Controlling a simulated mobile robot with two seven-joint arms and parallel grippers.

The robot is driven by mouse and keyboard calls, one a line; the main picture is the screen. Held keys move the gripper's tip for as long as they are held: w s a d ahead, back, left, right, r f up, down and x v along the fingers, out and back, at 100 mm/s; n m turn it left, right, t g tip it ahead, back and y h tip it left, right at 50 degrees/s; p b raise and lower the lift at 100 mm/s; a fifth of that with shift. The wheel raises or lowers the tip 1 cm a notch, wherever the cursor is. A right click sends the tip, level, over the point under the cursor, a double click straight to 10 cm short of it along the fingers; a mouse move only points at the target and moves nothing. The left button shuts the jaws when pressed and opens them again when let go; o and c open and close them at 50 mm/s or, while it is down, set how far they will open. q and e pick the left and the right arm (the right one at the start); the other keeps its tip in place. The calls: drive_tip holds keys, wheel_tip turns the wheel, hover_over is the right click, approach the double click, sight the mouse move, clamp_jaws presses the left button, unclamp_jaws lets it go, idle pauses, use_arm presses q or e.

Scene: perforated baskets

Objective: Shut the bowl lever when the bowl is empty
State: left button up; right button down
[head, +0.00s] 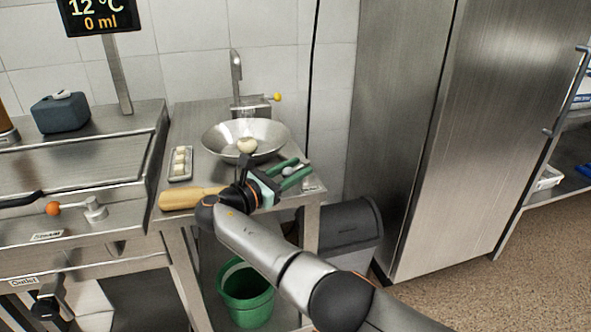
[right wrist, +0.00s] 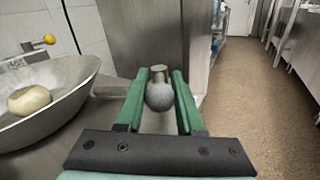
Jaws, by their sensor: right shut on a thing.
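The metal bowl (head: 215,137) stands on the steel counter below the tap. A pale round item (head: 247,146) lies in it, so the bowl is not empty. The bowl (right wrist: 75,85) and the pale item (right wrist: 30,100) also show at the left of the right wrist view. My right gripper (head: 300,167) is just right of the bowl, its green fingers shut on a grey ball knob (right wrist: 159,96), which appears to be the bowl lever's end. The rest of the lever is mostly hidden by the fingers. My left gripper is not in view.
A tray of pale pieces (head: 180,164) and a wooden rolling-pin-like item (head: 188,198) lie left of my right gripper. The tap (head: 236,72) has a yellow knob (head: 276,97). A green bucket (head: 246,293) and a grey bin (head: 345,235) stand below. A steel cabinet (head: 400,130) is at right.

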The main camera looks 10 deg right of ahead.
drive_tip(key=c, duration=0.6)
unclamp_jaws()
